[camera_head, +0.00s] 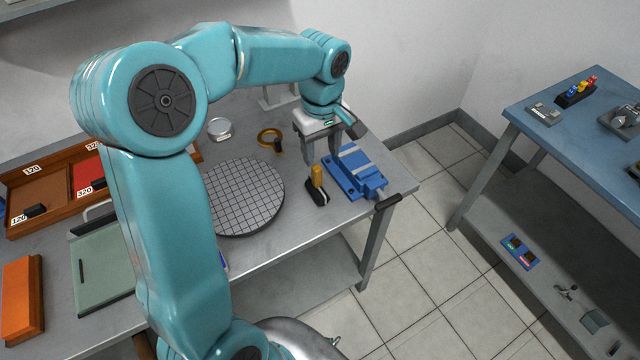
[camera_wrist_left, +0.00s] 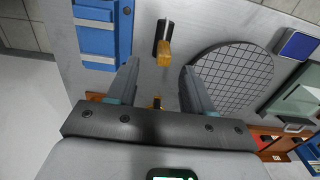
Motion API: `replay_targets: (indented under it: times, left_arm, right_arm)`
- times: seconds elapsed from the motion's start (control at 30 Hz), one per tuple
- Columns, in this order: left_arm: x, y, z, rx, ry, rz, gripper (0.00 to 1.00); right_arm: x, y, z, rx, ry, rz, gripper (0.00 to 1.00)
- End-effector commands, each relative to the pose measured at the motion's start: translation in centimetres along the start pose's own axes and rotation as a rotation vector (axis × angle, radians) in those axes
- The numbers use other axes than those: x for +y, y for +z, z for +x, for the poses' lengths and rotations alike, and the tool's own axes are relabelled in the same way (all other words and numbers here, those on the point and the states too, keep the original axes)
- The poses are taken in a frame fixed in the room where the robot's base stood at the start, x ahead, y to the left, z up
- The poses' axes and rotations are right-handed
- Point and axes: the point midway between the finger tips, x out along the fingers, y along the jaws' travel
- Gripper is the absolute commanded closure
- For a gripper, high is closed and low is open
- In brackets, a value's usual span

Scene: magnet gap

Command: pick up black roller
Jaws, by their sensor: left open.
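The black roller (camera_head: 318,195) stands on the grey table near its front edge, with its yellow-orange handle pointing up. It also shows in the left wrist view (camera_wrist_left: 161,30), with the handle (camera_wrist_left: 164,53) toward the camera. My left gripper (camera_head: 322,158) is open and empty, pointing down above the table, a little behind the roller in the head view. In the left wrist view the roller lies just beyond the gap between the two fingertips (camera_wrist_left: 160,68), apart from both. My right gripper is not in view.
A blue vise (camera_head: 352,172) sits close right of the roller. A round gridded plate (camera_head: 243,197) lies to its left. A blue-topped bench (camera_head: 560,130) stands apart at right.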

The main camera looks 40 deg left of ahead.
Motion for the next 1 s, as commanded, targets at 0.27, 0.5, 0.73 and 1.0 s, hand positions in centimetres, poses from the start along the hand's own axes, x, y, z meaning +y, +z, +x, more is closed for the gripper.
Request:
replay_targets:
  times: [0.27, 0.5, 0.73, 1.0]
  left_arm:
    - [0.0, -0.1, 4.0, -0.001, -0.002, 0.001, 0.49]
    - [-0.3, -0.7, 6.8, -0.005, -0.005, 0.000, 0.49]
    - [0.0, -0.8, 9.3, -0.002, -0.001, 0.002, 0.49]
    - [0.0, -0.9, 9.4, -0.001, 0.000, 0.002, 0.72]
  right_arm:
    - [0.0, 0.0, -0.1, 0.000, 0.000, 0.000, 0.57]
    - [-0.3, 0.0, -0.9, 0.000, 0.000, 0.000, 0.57]
    - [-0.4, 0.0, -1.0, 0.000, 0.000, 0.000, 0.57]
    - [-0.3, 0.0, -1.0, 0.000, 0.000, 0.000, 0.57]
